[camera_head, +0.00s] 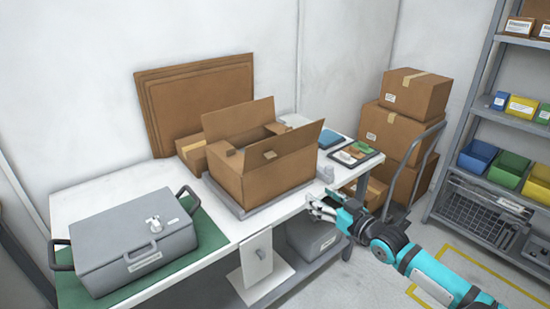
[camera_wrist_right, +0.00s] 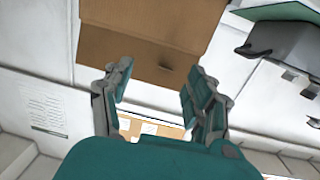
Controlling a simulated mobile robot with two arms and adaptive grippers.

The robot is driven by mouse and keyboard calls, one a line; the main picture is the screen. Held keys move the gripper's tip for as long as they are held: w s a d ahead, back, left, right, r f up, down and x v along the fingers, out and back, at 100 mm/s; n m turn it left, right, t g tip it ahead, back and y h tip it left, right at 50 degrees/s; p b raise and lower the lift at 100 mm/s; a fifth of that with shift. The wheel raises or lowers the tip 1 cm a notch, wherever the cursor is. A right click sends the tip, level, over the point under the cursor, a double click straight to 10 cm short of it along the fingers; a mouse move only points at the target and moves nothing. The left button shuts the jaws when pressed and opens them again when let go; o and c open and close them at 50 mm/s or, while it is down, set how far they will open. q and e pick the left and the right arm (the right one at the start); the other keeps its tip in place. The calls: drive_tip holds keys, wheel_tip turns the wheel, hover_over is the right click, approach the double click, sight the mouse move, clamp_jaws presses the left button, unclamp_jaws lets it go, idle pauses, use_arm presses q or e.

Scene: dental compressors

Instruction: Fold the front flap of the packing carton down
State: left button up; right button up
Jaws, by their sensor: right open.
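The brown packing carton (camera_head: 262,186) stands open on a grey plate on the white table. My right gripper (camera_head: 312,205) is open and empty, in front of the carton's right end at the table's front edge, apart from the flap. My left gripper is not in view.
A grey case (camera_head: 135,245) with black handles lies on a green mat at the left. Flat cardboard sheets (camera_head: 200,95) lean on the wall. A small parts tray (camera_head: 355,153) is right of the carton. Stacked boxes (camera_head: 392,130) on a trolley and a shelf rack (camera_head: 500,125) stand right.

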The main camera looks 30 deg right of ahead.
wheel_tip(320, 180, up, 5)
drive_tip(key=w+a+y, duration=0.1)
drive_tip(key=a, duration=0.1)
drive_tip(key=w+a, duration=0.1)
drive_tip(key=w, duration=1.5)
drive_tip(key=shift+w+a+n+t+p, duration=0.25)
drive_tip(key=shift+w+n+t+p, duration=0.05)
drive_tip(key=shift+w+t+p, duration=0.1)
drive_tip(key=shift+f, duration=0.1)
